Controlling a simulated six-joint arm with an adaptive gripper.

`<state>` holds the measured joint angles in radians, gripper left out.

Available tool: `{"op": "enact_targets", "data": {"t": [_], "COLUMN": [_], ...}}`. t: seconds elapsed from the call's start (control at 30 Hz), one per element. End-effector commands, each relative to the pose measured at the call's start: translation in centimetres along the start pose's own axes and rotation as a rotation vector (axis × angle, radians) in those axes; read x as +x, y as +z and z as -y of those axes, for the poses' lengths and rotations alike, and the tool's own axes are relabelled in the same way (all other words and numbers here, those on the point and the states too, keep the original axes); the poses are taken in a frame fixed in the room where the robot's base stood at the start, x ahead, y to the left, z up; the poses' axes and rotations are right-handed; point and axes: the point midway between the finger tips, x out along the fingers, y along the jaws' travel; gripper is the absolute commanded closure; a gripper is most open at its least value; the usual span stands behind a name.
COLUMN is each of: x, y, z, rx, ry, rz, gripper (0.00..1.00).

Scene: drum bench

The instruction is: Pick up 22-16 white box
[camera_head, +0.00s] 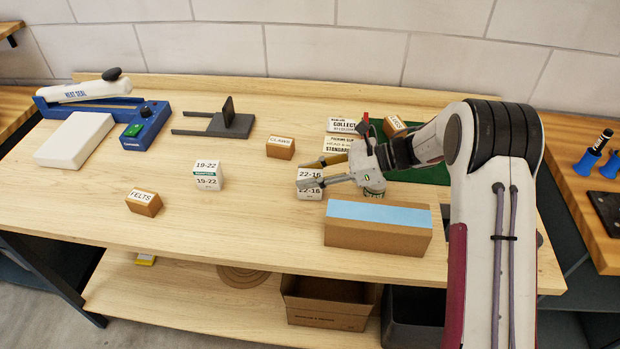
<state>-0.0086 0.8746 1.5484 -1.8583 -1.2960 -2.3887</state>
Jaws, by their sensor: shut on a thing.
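The 22-16 white box (309,193) stands upright on the wooden bench, right of the middle. Its printed top and front show, partly covered by a finger. My gripper (322,172) reaches in from the right, with its fingers around the box. It is shut on the box. The box appears to be at bench level; I cannot tell whether it touches the surface.
A similar 19-22 white box (207,175) stands to the left. Small brown boxes, FELTS (144,204) and another (280,148), lie nearby. A long brown box with a blue top (378,228) stands close in front of my gripper. A blue heat sealer (147,125) is at left.

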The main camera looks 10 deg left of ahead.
Motion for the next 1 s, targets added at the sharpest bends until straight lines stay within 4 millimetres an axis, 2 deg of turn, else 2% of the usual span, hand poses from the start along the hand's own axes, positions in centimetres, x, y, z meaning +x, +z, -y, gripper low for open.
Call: {"op": "enact_targets", "data": {"t": [0.27, 0.8, 1.0], "x": [-0.7, -3.5, -3.8], "y": [1.8, 8.3, 9.2], "z": [0.1, 0.1, 0.0], "rx": [-0.003, -0.003, -0.001], "ry": [-0.001, 0.000, 0.001], "rz": [0.001, 0.002, 0.002], "gripper": [0.95, 0.95, 0.95]}}
